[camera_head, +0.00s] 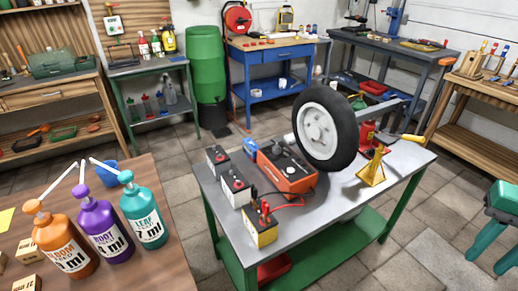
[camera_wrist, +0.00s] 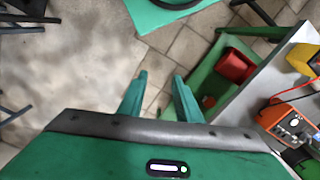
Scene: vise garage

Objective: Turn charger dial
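The orange charger (camera_head: 287,168) with a black top sits on the grey metal workbench (camera_head: 345,210). Red and black leads run from it to a yellow battery (camera_head: 261,228). In the wrist view the charger (camera_wrist: 290,120) is at the right edge, its round dial (camera_wrist: 295,122) on the front panel; the way the dial points is too small to read. My gripper (camera_wrist: 160,76) has its two green fingers apart with nothing between them, over the floor. In the head view my gripper (camera_head: 491,258) is at the right edge, clear of the bench and far from the charger.
A yellow jack stand (camera_head: 373,168) is on the bench's right part. Two more batteries (camera_head: 234,187) stand left of the charger. A wooden table with bottles (camera_head: 103,230) is at left.

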